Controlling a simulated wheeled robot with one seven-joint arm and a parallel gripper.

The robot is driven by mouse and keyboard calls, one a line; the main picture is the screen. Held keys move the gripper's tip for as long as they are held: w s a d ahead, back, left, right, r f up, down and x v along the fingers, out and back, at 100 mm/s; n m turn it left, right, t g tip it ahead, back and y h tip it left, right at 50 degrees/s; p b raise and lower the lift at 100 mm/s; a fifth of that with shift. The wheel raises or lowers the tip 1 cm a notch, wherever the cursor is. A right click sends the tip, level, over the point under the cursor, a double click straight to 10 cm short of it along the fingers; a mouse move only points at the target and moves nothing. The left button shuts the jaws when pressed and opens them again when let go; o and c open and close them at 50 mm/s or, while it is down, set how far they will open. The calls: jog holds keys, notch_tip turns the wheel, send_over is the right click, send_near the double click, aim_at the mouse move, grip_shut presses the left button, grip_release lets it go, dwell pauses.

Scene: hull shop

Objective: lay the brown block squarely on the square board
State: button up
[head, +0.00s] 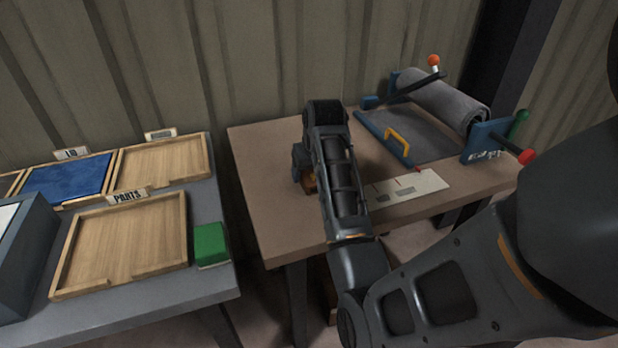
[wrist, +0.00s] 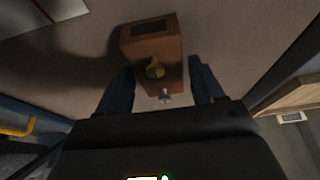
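A brown block (wrist: 137,48) with a dark panel, a yellow knob and a small silver fitting stands on the brown table in the wrist view. In the head view only a small orange-brown patch of it (head: 310,184) shows beside my forearm. My gripper (wrist: 161,72) is at the block, one dark finger on each side of it. The fingers look spread, with a narrow gap at the right. A pale flat board (head: 430,182) with grey patches and red marks lies on the table right of my arm; I cannot tell whether it is the square board.
The brown table (head: 265,205) is clear at its left. A roller machine (head: 440,98) with a blue frame and yellow handle (head: 398,141) stands behind right. The grey bench at left holds a PARTS tray (head: 125,245), another wooden tray (head: 165,165), a blue-lined tray (head: 65,180) and a green block (head: 210,243).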

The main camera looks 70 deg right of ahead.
jog(key=c, duration=1)
jog(key=shift+o, duration=0.2)
